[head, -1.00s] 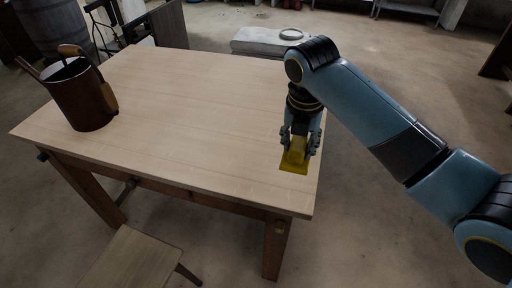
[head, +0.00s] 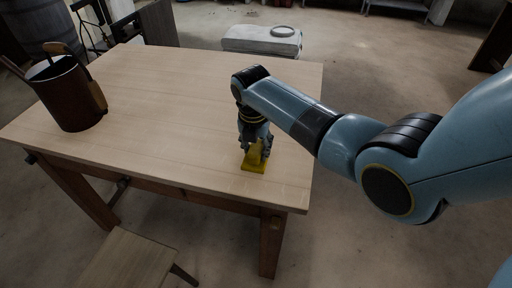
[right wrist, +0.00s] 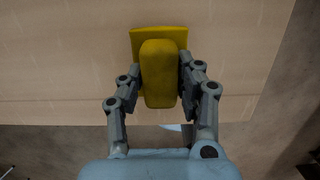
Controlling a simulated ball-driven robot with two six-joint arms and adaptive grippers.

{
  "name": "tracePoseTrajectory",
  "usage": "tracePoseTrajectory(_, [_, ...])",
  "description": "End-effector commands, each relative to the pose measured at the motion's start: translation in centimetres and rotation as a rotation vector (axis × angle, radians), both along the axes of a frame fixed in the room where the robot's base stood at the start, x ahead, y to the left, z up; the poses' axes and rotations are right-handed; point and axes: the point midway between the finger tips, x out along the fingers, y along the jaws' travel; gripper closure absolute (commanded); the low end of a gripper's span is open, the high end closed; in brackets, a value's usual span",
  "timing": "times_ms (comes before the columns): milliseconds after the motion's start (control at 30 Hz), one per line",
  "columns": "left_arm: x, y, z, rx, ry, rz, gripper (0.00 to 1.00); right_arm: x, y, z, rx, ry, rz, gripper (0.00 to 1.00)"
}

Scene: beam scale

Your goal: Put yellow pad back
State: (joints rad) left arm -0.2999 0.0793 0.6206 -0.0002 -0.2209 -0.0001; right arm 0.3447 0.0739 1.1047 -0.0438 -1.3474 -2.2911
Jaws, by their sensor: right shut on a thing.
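The yellow pad (head: 254,167) has a flat base and a raised grip block. It is at the front right part of the wooden table (head: 170,110). My right gripper (head: 256,149) points down and is shut on the pad's raised block. In the right wrist view the yellow pad (right wrist: 159,75) sits between the two fingers (right wrist: 161,92), its flat base showing beyond the block. Whether the base touches the tabletop or hangs just above it, I cannot tell. My left gripper is out of view.
A dark brown bucket (head: 68,98) with handles sticking out stands at the table's left. A stool (head: 125,258) is in front of the table. A pale case (head: 262,41) lies beyond the back edge. The middle of the table is clear.

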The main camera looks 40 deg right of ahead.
Motion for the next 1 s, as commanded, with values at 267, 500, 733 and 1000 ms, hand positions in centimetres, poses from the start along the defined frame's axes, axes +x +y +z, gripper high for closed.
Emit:
tracePoseTrajectory(267, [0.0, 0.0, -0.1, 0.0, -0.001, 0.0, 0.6, 0.0, 0.0, -0.3, 0.0, 0.0, 0.0, 0.61])
tracePoseTrajectory(500, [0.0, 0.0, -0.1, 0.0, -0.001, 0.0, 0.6, 0.0, 0.0, -0.2, 0.0, 0.0, 0.0, 0.43])
tracePoseTrajectory(733, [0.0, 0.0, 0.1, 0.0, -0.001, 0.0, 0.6, 0.0, 0.0, 0.2, 0.0, 0.0, 0.0, 0.43])
tracePoseTrajectory(1000, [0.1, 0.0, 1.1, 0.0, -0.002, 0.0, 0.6, -0.4, 0.6, 5.2, 0.0, -0.004, 0.0, 0.43])
